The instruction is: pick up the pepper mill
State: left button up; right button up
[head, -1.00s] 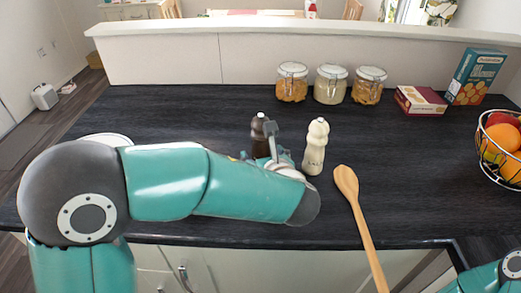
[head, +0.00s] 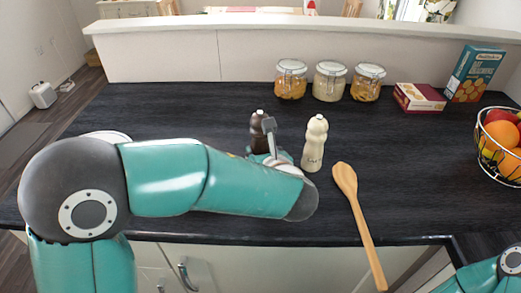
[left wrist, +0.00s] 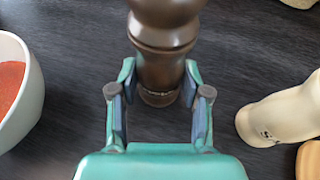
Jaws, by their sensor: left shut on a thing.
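The dark brown pepper mill (head: 257,130) stands upright on the counter in the head view, partly hidden by my left gripper. In the left wrist view, the mill (left wrist: 163,60) is between both fingers, its top cut off by the frame edge. My left gripper (left wrist: 160,92) is shut on the mill's lower body; it also shows in the head view (head: 268,145), mostly behind my own arm. I cannot see any gap under the mill. My right gripper is not in view; only part of that arm shows at the lower right.
A cream mill (head: 315,144) stands close to the right of my left gripper. A wooden spoon (head: 346,180) lies right of it. Lidded jars (head: 330,84), boxes (head: 420,97) and a fruit basket (head: 490,165) stand farther off. A bowl of red powder (left wrist: 32,100) is at left.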

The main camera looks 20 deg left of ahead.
pick_arm(q)
notch_tip(320, 180, up, 20)
jog(key=p, duration=0.3)
